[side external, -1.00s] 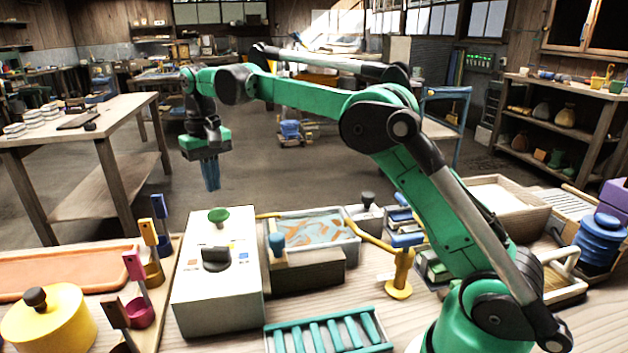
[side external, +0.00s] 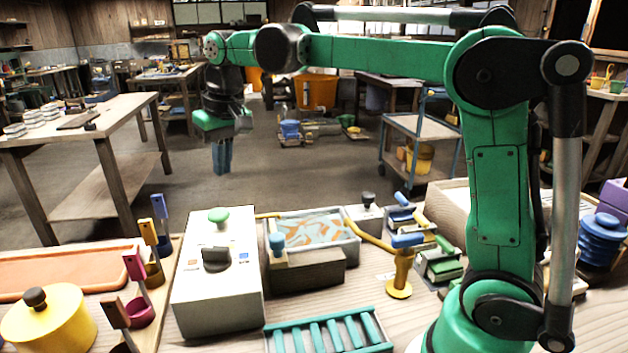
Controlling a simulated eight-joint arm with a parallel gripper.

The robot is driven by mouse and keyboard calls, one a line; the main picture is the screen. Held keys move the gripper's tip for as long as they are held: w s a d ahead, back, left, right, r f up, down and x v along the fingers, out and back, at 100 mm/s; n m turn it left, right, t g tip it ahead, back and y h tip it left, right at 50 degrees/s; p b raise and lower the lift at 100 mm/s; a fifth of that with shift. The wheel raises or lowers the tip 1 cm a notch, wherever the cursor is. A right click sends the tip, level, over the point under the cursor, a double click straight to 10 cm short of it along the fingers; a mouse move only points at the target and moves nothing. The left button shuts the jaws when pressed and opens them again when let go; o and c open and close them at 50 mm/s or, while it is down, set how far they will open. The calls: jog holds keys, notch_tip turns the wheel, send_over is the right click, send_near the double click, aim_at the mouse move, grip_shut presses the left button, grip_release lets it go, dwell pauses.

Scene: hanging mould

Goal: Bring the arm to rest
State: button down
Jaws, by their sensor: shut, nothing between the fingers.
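My gripper (side external: 222,157) hangs pointing down at the left end of my raised arm, with its blue fingers shut together and nothing between them. In the picture it shows above and behind the bench, over the floor, apart from everything on the bench. My green arm stands upright at the right and its forearm reaches level across to the left.
Air around the gripper is clear.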

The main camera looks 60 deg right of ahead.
jog(key=s+a+f+n+t, duration=0.1)
jog(key=s+f+t, duration=0.3)
jog(key=s, duration=0.9)
notch_tip(320, 180, down, 4)
jog(key=shift+s+a+r+n+t, duration=0.15)
jog(key=shift+s+a+n+t, duration=0.15)
jog(key=shift+a+n, duration=0.15)
